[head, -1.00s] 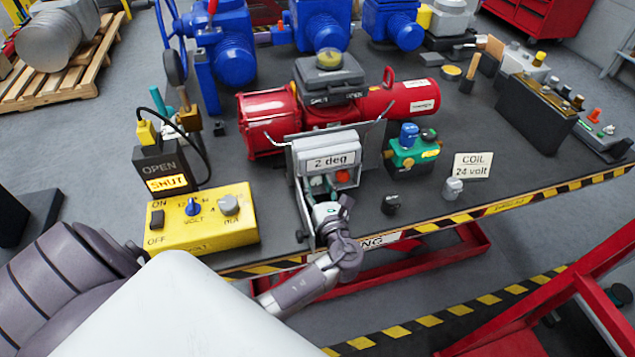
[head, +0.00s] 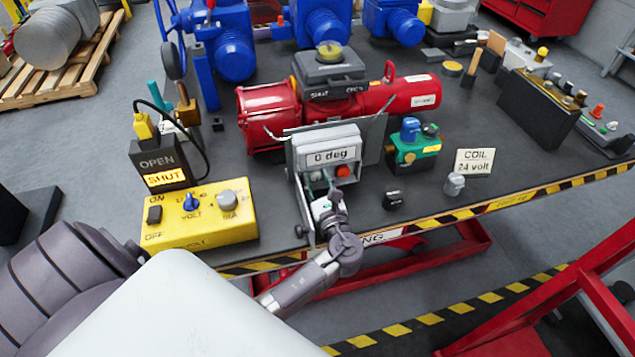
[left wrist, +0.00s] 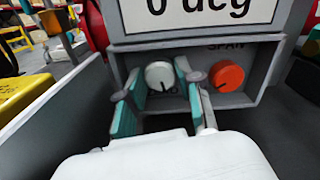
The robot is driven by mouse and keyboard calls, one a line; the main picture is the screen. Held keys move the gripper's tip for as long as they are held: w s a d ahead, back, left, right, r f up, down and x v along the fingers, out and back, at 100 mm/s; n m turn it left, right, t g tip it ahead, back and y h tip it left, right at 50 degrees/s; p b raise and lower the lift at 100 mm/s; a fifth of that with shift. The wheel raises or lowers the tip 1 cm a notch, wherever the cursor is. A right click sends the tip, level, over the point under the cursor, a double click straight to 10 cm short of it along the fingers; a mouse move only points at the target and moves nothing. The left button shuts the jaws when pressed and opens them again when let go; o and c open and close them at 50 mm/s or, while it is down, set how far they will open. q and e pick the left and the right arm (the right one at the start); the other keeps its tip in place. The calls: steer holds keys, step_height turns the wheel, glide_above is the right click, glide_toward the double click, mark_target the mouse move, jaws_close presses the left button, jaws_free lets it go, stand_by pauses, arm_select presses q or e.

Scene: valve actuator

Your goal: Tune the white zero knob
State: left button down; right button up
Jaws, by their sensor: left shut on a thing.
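The white zero knob (left wrist: 160,76) sits in the lower recess of the grey control box (head: 297,158), left of the orange span knob (left wrist: 227,76). My left gripper (left wrist: 158,88) has its teal-padded fingers on either side of the white knob and is shut on it. In the head view the left gripper (head: 326,196) reaches into the box from below and largely hides the white knob. The box's display (head: 330,155) reads "0 deg". The orange knob also shows in the head view (head: 343,171). My right gripper is not in view.
A red actuator (head: 411,95) stands behind the box. A yellow volt/mA box (head: 190,225) and a black OPEN/SHUT indicator (head: 158,162), lit at SHUT, are at left. A green-and-blue unit (head: 414,152) and a coil sign (head: 474,162) are at right.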

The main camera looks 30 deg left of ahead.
arm_select(q)
steer(key=shift+n, duration=0.4)
steer(key=c, duration=1)
jaws_free()
steer(key=shift+c, duration=0.2)
steer(key=v, duration=1.2)
steer(key=shift+s, duration=0.1)
